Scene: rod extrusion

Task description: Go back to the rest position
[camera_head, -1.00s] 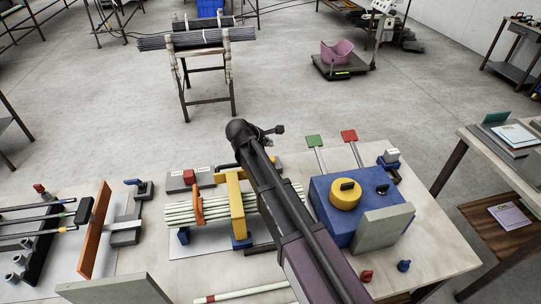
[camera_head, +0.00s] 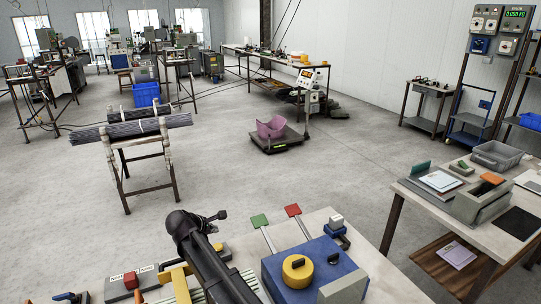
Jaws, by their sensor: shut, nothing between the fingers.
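My dark arm reaches up from the bottom of the head view, over the near workbench (camera_head: 391,278). My gripper (camera_head: 219,215) shows as a small dark shape just right of the arm's rounded upper end. It looks shut and empty, raised clear of the bench top, though its fingers are too small to make out well. Part of it is hidden behind the arm.
A blue box (camera_head: 315,268) with a yellow knob stands right of my arm. Green (camera_head: 259,221) and red (camera_head: 292,210) paddles rise behind it. A rod rack (camera_head: 142,160) stands beyond. A side table (camera_head: 405,189) is at right; open floor lies between.

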